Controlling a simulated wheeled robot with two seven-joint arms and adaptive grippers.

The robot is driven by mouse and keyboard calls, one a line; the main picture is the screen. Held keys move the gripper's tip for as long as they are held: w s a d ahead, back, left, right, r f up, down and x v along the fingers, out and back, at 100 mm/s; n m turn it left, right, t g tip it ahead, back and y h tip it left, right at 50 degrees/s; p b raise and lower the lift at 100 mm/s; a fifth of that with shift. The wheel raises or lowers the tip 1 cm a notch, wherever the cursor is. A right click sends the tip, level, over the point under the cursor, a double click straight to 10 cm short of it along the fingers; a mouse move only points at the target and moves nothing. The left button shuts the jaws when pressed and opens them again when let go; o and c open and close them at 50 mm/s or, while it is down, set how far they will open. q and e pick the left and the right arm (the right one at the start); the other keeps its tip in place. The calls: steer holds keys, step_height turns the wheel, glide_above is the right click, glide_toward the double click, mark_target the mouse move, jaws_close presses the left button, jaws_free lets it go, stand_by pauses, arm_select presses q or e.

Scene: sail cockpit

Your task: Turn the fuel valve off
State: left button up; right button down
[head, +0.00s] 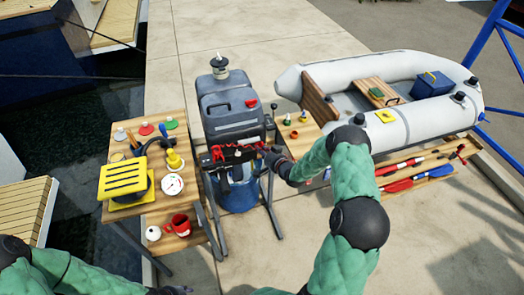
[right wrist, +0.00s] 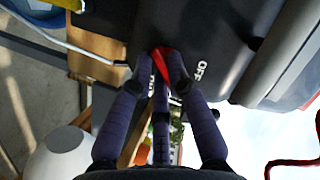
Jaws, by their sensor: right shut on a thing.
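The fuel valve's red lever (right wrist: 163,62) shows in the right wrist view, between the fingers of my right gripper (right wrist: 160,75). White OFF lettering (right wrist: 202,70) is on the dark panel to the right of the lever, and another white mark is partly hidden behind the fingers. In the head view my right gripper (head: 268,153) is at the right side of the grey outboard motor (head: 232,117). It is shut on the lever; the lever is too small and covered to make out there. My left gripper (head: 172,290) is only partly visible at the bottom edge.
A grey inflatable boat (head: 330,75) and a small wooden table (head: 300,127) are to the right.

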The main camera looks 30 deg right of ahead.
steer(key=shift+a+r+n+g+h+b, duration=0.15)
steer(key=shift+n+g+h+b, duration=0.35)
steer(key=shift+n+h, duration=0.7)
steer(key=shift+a+r+n+g+h+b, duration=0.1)
steer(key=shift+n+g+h+b, duration=0.4)
steer(key=shift+n, duration=1.2)
steer(key=c, duration=1.2)
jaws_free()
steer(key=v, duration=1.2)
steer(key=shift+f, duration=0.2)
steer(key=shift+a+f, duration=0.1)
steer(key=shift+a, duration=0.1)
